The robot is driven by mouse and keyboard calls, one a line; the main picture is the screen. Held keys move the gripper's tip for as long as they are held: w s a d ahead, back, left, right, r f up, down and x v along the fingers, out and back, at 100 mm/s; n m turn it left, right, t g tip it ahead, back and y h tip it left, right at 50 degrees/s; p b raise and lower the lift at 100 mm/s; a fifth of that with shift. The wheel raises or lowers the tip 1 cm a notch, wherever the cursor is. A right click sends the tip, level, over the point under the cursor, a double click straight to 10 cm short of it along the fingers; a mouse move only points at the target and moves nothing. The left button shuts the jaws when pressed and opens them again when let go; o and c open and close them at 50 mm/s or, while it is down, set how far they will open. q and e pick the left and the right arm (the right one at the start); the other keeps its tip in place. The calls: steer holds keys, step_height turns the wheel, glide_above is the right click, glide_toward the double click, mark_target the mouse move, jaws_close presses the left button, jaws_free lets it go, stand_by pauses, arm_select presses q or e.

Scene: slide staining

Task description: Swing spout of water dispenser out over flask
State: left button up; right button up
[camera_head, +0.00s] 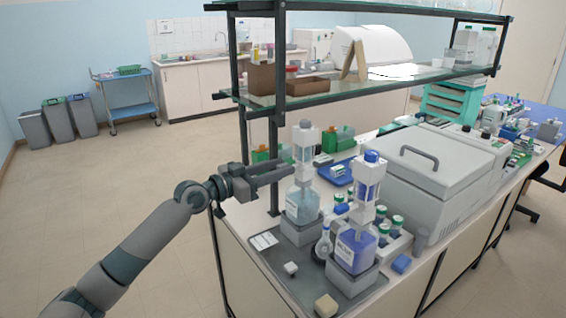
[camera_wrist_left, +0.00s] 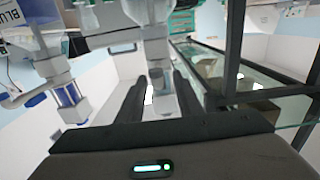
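The water dispenser is a white pump head (camera_head: 304,150) on a bottle of pale blue liquid (camera_head: 301,203), upright in a grey holder. A second dispenser stands in front of it on a bottle of darker blue liquid (camera_head: 355,250). I cannot clearly make out the water dispenser's spout. A small pale flask (camera_head: 323,246) stands left of the darker bottle. My left gripper (camera_head: 287,169) is level at the water dispenser's pump head. In the left wrist view its fingers (camera_wrist_left: 160,95) are apart, one on each side of a white column; contact is unclear. My right gripper is not visible.
A grey tray (camera_head: 275,262) holds both dispensers, with a small beige block (camera_head: 326,305) at its front. A glass shelf (camera_head: 345,86) on dark posts rises close behind my gripper. A large grey machine (camera_head: 425,170) stands to the right. Open floor lies left.

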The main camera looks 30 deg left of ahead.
arm_select(q)
steer(key=shift+x, duration=0.85)
steer(key=shift+c, duration=0.6)
jaws_close()
